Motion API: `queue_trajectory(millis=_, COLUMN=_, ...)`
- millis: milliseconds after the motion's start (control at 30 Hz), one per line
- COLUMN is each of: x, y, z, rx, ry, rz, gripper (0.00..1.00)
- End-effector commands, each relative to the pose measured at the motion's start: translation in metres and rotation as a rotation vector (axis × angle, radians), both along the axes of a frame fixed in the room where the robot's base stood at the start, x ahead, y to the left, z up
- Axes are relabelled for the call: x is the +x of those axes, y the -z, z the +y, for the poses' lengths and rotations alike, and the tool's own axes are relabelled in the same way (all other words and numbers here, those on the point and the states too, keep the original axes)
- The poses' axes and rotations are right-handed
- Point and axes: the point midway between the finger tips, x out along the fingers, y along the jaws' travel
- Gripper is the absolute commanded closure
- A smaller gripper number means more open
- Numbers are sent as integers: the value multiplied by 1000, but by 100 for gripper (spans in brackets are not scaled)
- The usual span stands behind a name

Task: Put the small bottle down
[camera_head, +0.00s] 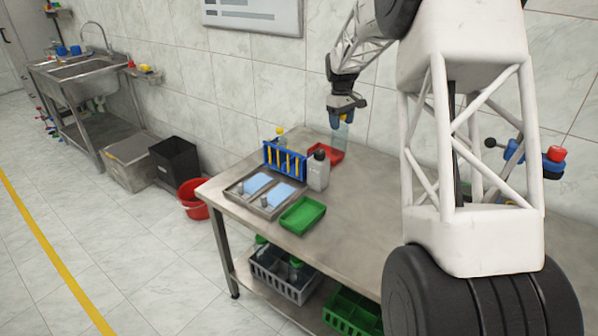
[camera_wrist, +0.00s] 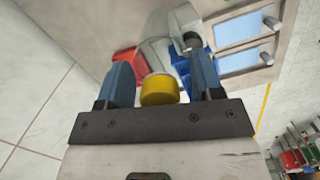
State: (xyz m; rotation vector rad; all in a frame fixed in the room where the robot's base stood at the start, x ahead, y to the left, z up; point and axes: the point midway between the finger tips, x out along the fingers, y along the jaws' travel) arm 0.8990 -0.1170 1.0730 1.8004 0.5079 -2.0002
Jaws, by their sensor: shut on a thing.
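The small bottle (camera_head: 340,136) is pale and see-through and hangs upright below my gripper (camera_head: 341,115). In the wrist view its yellow cap (camera_wrist: 159,91) sits between the two blue fingers of my gripper (camera_wrist: 163,85), which are shut on it. The bottle's lower end is over or in front of the red tray (camera_head: 325,153) at the back of the table; I cannot tell whether it touches. The red tray also shows in the wrist view (camera_wrist: 125,56), partly hidden by the left finger.
A grey bottle with a black cap (camera_head: 318,173) stands just left of the red tray, near a blue rack (camera_head: 271,158). A metal tray with blue panels (camera_head: 237,192) and a green tray (camera_head: 303,215) lie nearer. The table (camera_head: 345,213) is bare right of the green tray.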

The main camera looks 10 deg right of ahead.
Motion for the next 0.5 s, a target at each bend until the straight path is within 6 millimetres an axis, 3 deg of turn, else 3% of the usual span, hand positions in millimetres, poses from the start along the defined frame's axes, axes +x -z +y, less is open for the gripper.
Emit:
queue_trajectory(millis=333, x=2, y=-13, z=14, rx=0, ry=92, rz=3, gripper=87)
queue_trajectory(millis=500, x=6, y=-15, z=18, rx=1, ry=45, rz=2, gripper=87)
